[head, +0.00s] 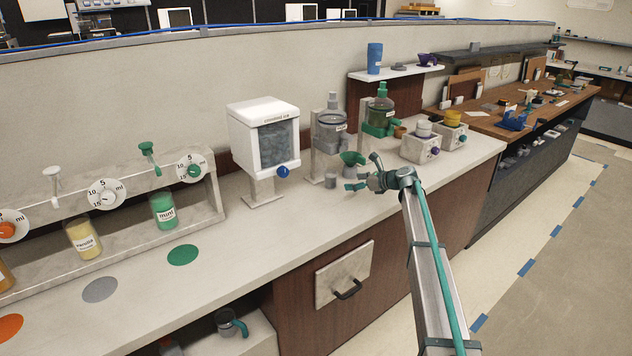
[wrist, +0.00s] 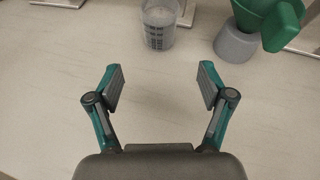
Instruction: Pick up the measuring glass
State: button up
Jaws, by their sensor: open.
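The measuring glass (wrist: 160,26) is a small clear cup with dark markings, upright on the counter at the top middle of the wrist view. In the head view it appears as a small greyish cup (head: 330,181) on the counter, left of the green funnel. My gripper (wrist: 162,85) is open and empty, its two fingers spread wide. The glass stands ahead of the fingertips, roughly in line with the gap between them, and apart from them. In the head view my gripper (head: 362,172) is low over the counter, to the right of the glass.
A green funnel (wrist: 262,20) on a grey holder (wrist: 236,43) stands close right of the glass; the funnel also shows in the head view (head: 352,160). Dispensers, including a white ice dispenser (head: 264,137), stand behind. The counter between fingers and glass is clear.

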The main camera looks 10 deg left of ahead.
aim_at(334, 187)
jog(key=p+x, duration=0.1)
jog(key=x, duration=0.4)
jog(key=shift+w, duration=0.2)
jog(key=shift+p+x, duration=0.8)
jog(key=shift+x, duration=1.95)
jog(key=shift+s+a+r, duration=0.1)
jog(key=shift+s, duration=0.05)
jog(key=c, duration=1.4)
jog(key=shift+r, duration=0.15)
